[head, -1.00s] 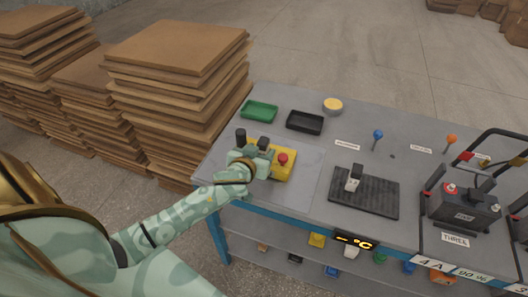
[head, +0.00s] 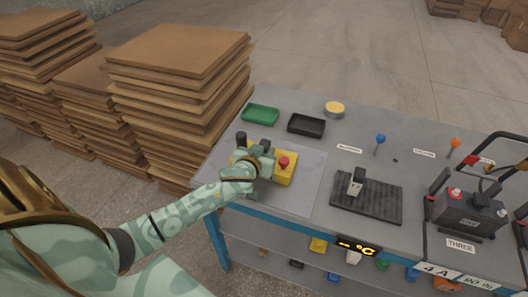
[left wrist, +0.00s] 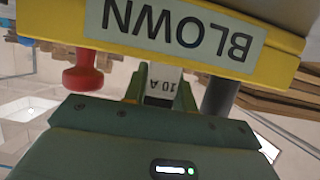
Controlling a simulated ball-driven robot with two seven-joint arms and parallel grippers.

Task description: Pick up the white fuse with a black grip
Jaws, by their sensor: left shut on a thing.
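My left gripper (head: 262,158) is at the yellow box (head: 284,176) on the left of the bench. In the left wrist view the gripper (left wrist: 158,92) is shut on a white piece marked 10 A (left wrist: 163,82), right by the yellow box (left wrist: 270,40) with its upside-down BLOWN label. A white fuse with a dark top (head: 357,183) stands on the black ribbed mat (head: 378,205), apart from the gripper. My right gripper is not in view.
The yellow box has a red knob (head: 284,161) and a dark post (head: 241,139). Behind it lie a green tray (head: 260,114), a black tray (head: 306,125) and a yellow-topped round tin (head: 335,108). A dark battery unit (head: 468,212) stands at right. Board stacks (head: 178,48) stand at left.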

